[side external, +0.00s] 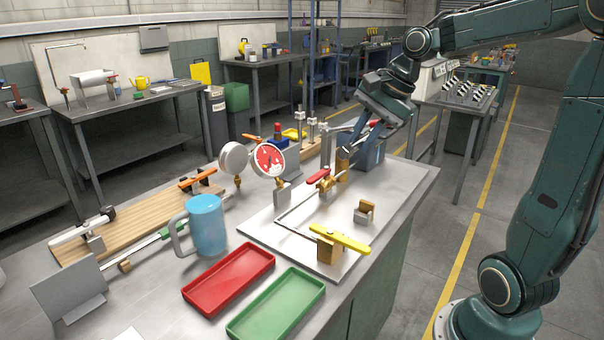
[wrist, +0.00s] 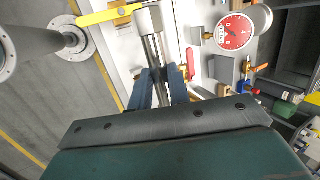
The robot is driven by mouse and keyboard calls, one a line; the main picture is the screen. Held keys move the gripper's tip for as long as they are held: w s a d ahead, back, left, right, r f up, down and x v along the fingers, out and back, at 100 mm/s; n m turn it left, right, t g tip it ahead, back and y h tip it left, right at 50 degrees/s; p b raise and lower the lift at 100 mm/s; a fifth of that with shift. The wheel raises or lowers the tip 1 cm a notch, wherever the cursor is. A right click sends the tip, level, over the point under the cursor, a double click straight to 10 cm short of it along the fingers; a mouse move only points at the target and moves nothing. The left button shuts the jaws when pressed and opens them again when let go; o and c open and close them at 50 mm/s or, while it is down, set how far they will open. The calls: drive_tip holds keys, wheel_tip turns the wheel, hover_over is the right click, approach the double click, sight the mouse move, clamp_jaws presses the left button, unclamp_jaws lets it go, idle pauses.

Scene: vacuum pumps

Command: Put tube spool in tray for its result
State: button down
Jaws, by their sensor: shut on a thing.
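My gripper (wrist: 158,76) is shut on the tube spool (wrist: 153,45), a shiny steel tube with a wider pale collar at its far end. It lies between the two blue fingers in the wrist view. In the side view my gripper (side external: 362,134) is over the back right of the bench, and the spool is hard to make out there. A red tray (side external: 230,280) and a green tray (side external: 277,304) lie side by side at the bench's front edge, both empty. My gripper is well behind both trays.
A pale plate (side external: 262,226) carries a yellow-handled valve (side external: 340,238), a red-handled valve (side external: 317,172) and a small brass fitting (side external: 364,211). A red-faced gauge (side external: 269,160) rises behind it. A blue mug (side external: 206,224) stands behind the red tray. A wooden board (side external: 130,232) lies left.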

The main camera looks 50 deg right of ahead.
idle(0.3)
drive_tip(key=shift+w+a+f+n+y, duration=0.3)
drive_tip(key=shift+w+a+f+n, duration=0.25)
drive_tip(key=shift+n, duration=0.25)
drive_tip(key=a+f+n+g+h, duration=0.1)
drive_tip(key=a+f+n+g, duration=0.4)
drive_tip(key=a+n, duration=0.8)
drive_tip(key=a+f+n+g+h, duration=0.1)
drive_tip(key=a+f+n+g, duration=0.3)
drive_tip(key=a+f+n, duration=0.6)
drive_tip(key=shift+w+a+n+g, duration=0.4)
drive_tip(key=shift+a+n, duration=1.15)
drive_tip(key=shift+n, duration=1.85)
drive_tip(key=shift+f, duration=2.5)
